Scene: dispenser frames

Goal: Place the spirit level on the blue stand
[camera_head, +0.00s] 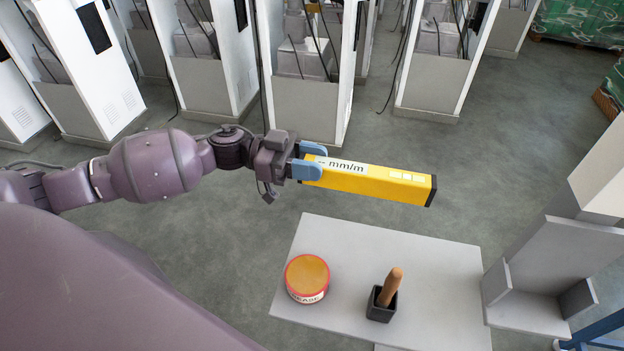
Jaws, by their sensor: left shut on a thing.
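My left gripper (314,161) has blue fingers and is shut on one end of the yellow spirit level (385,184). The level has a white "mm/m" label by the fingers and a black cap at its far end. It points to the right, tilted slightly down in the picture, and looks held in the air beyond the grey table. Blue bars (597,330) show at the lower right corner, cut off by the frame edge; I cannot tell whether they belong to the blue stand. My right gripper is not in view.
A grey table (400,250) bears a red tub with an orange lid (307,278) and a black holder (381,304) with a wooden handle. A grey bracketed frame (530,312) stands at its right. White dispenser frames (312,110) line the back. Open floor lies between.

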